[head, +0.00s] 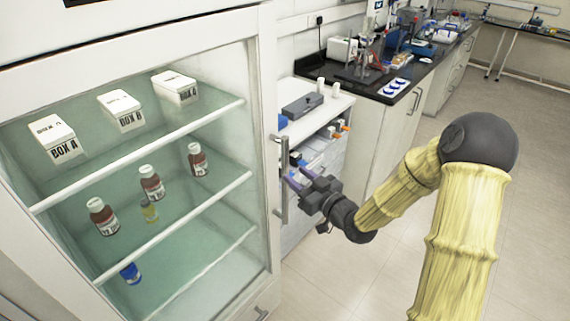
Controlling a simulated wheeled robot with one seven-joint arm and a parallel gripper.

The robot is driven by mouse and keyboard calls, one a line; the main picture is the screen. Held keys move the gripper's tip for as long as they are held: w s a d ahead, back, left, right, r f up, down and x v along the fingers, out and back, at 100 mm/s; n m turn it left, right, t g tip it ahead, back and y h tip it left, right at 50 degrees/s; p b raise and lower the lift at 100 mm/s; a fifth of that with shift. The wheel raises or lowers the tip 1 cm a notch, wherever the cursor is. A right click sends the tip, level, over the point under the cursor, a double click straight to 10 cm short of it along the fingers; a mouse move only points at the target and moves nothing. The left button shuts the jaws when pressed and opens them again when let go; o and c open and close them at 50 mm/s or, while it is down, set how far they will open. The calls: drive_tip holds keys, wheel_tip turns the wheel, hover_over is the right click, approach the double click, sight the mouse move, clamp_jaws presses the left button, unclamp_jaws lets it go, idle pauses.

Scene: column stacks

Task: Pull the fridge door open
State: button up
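The fridge (262,120) stands at the left with its glass door closed. The door's vertical metal handle (283,200) runs along the door's right edge. My gripper (293,178) is just right of the handle at about mid-height, with its fingers pointing left towards it. The fingers look spread apart with nothing visible between them. I cannot tell whether the fingertips touch the handle.
Inside the fridge are white boxes (121,110) on the top shelf and brown bottles (152,184) below. A white cabinet with shelves (330,125) stands close behind my gripper. A black-topped lab bench (385,85) runs to the back. The floor (350,285) in front is clear.

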sight(288, 168)
drive_tip(key=p+x, duration=0.1)
drive_tip(key=x, duration=0.5)
drive_tip(key=shift+w+a, duration=0.1)
drive_tip(key=shift+w, duration=0.05)
clamp_jaws()
